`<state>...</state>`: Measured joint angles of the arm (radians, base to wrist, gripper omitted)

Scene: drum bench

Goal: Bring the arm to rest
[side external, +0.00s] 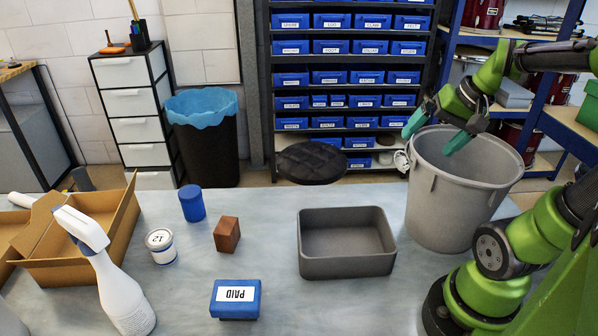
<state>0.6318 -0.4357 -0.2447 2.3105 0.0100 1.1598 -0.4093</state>
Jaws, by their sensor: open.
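My gripper (432,130) is at the upper right, above the left rim of a large grey bin (437,195). Its two teal-tipped fingers are spread wide apart, and nothing shows between them. My green arm reaches in from the right edge and bends over the bin. The gripper looks clear of the bin's rim, though its exact height above it is hard to tell.
On the table (290,290) are an empty grey tray (345,265), a blue "PAID" box (235,297), a brown block (227,235), a blue cylinder (192,204), a white tin (161,247), a spray bottle (115,285) and an open cardboard box (85,265). A black stool (311,161) stands behind.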

